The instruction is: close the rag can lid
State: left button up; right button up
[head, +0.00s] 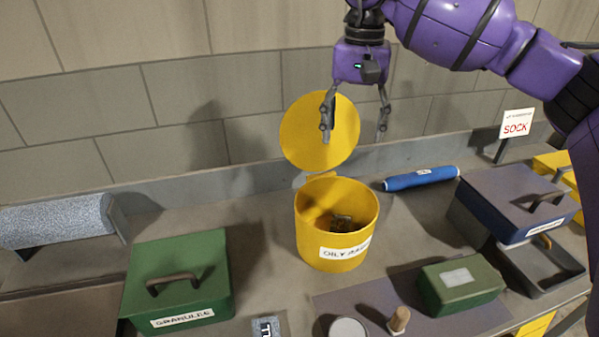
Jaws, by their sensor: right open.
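A dark item (341,223) shows inside the can. My right gripper (355,138) points down above the can, with its fingers spread and nothing between them. One finger overlaps the lid in the picture; the other is to the right of the lid. I cannot tell whether the finger touches the lid. My left gripper does not show.
A green box (205,262) with a handle stands left of the can. A blue roll (421,179) lies to its right, near a blue box with a dark lid (515,200). A small green box (460,284) and a wooden peg (399,320) are in front. A grey wall rises behind.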

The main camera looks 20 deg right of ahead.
aim_at(301, 137)
jog(key=k, duration=1)
